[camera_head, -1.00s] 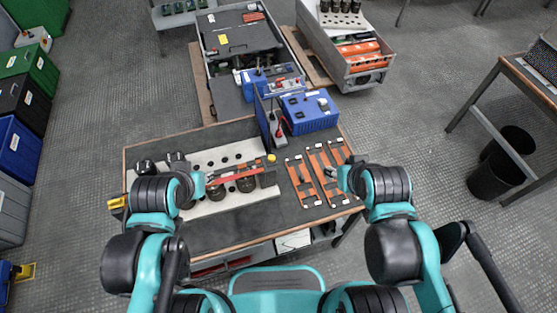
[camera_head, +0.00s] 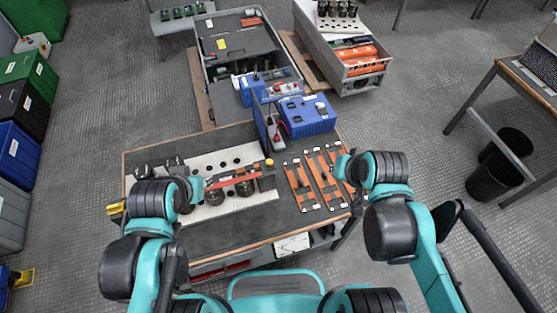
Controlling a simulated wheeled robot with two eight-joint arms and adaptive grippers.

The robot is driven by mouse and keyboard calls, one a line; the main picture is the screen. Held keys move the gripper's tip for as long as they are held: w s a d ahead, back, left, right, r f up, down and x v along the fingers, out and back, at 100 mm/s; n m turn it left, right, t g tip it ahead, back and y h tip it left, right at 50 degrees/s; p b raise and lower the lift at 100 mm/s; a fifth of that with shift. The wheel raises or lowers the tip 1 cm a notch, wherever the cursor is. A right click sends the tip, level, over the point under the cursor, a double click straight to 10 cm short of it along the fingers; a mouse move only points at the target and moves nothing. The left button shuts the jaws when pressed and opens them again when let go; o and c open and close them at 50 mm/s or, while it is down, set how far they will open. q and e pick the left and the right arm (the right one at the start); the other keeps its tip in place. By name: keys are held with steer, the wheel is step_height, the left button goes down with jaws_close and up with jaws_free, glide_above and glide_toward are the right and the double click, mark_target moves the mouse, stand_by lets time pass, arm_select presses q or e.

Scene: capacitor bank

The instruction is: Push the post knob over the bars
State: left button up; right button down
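A yellow knob (camera_head: 269,162) tops a dark post at the right end of the white perforated plate (camera_head: 212,213) on the workbench. A red bar (camera_head: 245,182) lies over the black capacitors (camera_head: 244,189), just left of the post. Orange bars with white ends (camera_head: 299,185) lie side by side on the bench's right part. My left gripper (camera_head: 200,187) is at the red bar's left end; whether it touches the bar is unclear. My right gripper (camera_head: 340,163) is above the far end of the right-hand orange bars, apart from the knob. Both gripper tips are too small to read.
A blue box (camera_head: 305,115) and an upright dark panel with a red handle (camera_head: 268,128) stand at the bench's back edge. Grey crates (camera_head: 240,45) stand behind. Dark bench surface (camera_head: 230,233) is clear in front of the plate.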

steer(key=w+a+f+m+g+y+p, duration=0.1)
steer(key=w+f+m+g+y, duration=0.1)
steer(key=m, duration=0.6)
steer(key=w+a+f+m+g+y+p, duration=0.1)
steer(key=w+f+m+g+y, duration=0.1)
steer(key=w+m+y, duration=0.3)
steer(key=w+f+m, duration=0.1)
steer(key=w+m, duration=0.2)
steer(key=m, duration=0.1)
steer(key=shift+w+a+f+y+p, duration=0.15)
steer(key=shift+a+f+y+p, duration=0.15)
steer(key=shift+f+y, duration=0.1)
steer(key=b, duration=0.4)
glide_toward(272, 165)
steer(key=x, duration=0.4)
steer(key=d+x, duration=0.1)
steer(key=shift+w+a+f, duration=0.35)
steer(key=shift+w+f, duration=0.05)
steer(key=shift+f, duration=0.25)
steer(key=shift+w+a, duration=0.1)
steer(key=shift+a, duration=0.15)
steer(key=shift+a, duration=0.15)
